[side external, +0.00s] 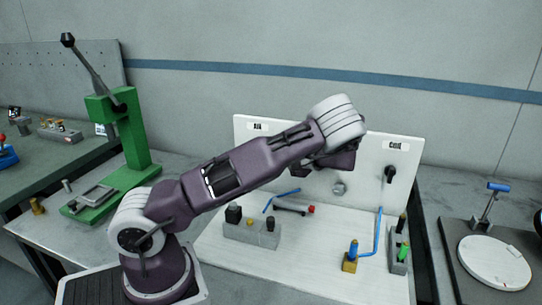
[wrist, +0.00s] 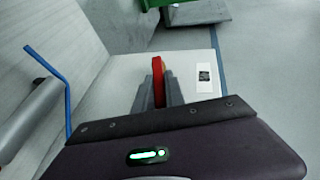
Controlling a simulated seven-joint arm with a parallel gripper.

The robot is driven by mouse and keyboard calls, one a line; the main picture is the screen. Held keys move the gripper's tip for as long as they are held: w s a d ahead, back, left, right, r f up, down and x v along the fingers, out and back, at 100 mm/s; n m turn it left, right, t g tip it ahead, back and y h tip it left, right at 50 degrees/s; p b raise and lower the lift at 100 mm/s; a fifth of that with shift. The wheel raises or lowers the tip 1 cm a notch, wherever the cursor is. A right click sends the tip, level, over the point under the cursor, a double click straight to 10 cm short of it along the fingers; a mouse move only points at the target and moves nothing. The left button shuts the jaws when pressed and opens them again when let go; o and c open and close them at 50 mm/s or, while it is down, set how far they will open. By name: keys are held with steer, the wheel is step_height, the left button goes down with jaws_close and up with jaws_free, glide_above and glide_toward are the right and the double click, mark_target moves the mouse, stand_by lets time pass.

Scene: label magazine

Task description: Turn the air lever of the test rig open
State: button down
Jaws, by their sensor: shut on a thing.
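The white test rig (side external: 225,250) has an upright back panel with an AIR label (side external: 257,126) at left and a COIL-like label (side external: 396,146) at right. In the wrist view a red lever (wrist: 157,68), which I take for the air lever, stands between the two grey fingers of my gripper (wrist: 159,92). The fingers are shut on it, close to the panel's small printed label (wrist: 204,78). In the side view my arm hides the lever and my fingertips. I cannot tell how far the lever is turned.
A grey cylinder (side external: 290,206) with a red end and blue tube lies on the rig; it also shows in the wrist view (wrist: 28,115). A black knob (side external: 390,174) is at right. A green press (side external: 125,135) stands left, a round white plate (side external: 495,262) right.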

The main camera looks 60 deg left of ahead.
steer(key=h, duration=0.1)
steer(key=r+t+h, duration=0.1)
steer(key=n+t+h, duration=0.1)
steer(key=shift+s+a+r, duration=0.25)
steer(key=shift+s+r, duration=0.05)
steer(key=shift+r, duration=0.1)
steer(key=t+h, duration=0.1)
steer(key=a+r+n+t+h, duration=0.1)
steer(key=shift+s+r+h, duration=0.15)
steer(key=shift+s+h, duration=0.25)
steer(key=t+h, duration=0.1)
steer(key=s+a+r+t+h, duration=0.1)
steer(key=h, duration=0.1)
steer(key=shift+s+a+n+t, duration=0.15)
steer(key=shift+s+n+t, duration=0.05)
steer(key=shift+n+t, duration=0.2)
steer(key=shift+s+a+n+t+h, duration=0.15)
steer(key=shift+s+a+t+h, duration=0.1)
steer(key=shift+t+h, duration=0.25)
steer(key=shift+s+a+n+t+h, duration=0.15)
steer(key=shift+s+a+t+h, duration=0.05)
steer(key=shift+t+h, duration=0.3)
steer(key=c, duration=1.4)
jaws_free()
